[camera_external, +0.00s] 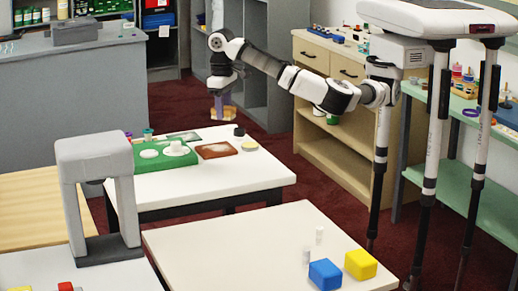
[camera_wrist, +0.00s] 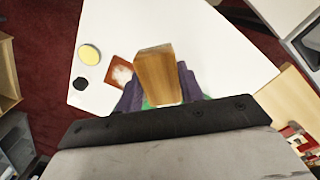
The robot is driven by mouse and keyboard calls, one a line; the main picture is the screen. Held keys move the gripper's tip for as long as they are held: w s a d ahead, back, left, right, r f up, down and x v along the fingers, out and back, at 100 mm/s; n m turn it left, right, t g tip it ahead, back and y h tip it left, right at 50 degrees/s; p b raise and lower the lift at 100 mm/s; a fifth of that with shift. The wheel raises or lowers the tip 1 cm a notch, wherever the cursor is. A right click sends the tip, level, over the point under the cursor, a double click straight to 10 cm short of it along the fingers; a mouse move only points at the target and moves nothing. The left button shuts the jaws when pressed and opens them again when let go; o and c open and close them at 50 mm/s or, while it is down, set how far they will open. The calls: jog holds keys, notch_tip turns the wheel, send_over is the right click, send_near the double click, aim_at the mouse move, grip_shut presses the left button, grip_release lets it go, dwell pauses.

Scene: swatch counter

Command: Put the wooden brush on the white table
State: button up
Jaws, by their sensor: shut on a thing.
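The wooden brush (camera_wrist: 157,76) is a plain tan-brown block held upright between the purple fingers of my gripper (camera_wrist: 160,88). In the external view the brush (camera_external: 229,114) hangs below my gripper (camera_external: 219,103), in the air near the back of the white table (camera_external: 240,180). My gripper is shut on it. In the wrist view the white table (camera_wrist: 215,50) lies below the brush, with a gap I cannot measure. The brush's lower end and any bristles are hidden or too small to tell.
The table holds a green tray (camera_external: 150,163) with white pieces, a reddish-brown board (camera_external: 217,150), a yellow disc (camera_external: 249,146) and a black piece (camera_external: 239,131). Its front right part is clear. A nearer pale table (camera_external: 220,240) carries blue (camera_external: 325,274) and yellow (camera_external: 360,264) blocks.

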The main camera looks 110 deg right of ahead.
jog(key=s+d+r+m+b, duration=0.1)
jog(key=d+m, duration=0.3)
jog(key=d, duration=1.1)
jog(key=m+b, duration=0.2)
jog(key=m, duration=0.3)
send_over(214, 135)
jog(key=f, duration=1.2)
jog(key=shift+d+f, duration=0.2)
jog(key=shift+f, duration=2.7)
jog(key=shift+f, duration=0.15)
jog(key=o, duration=1)
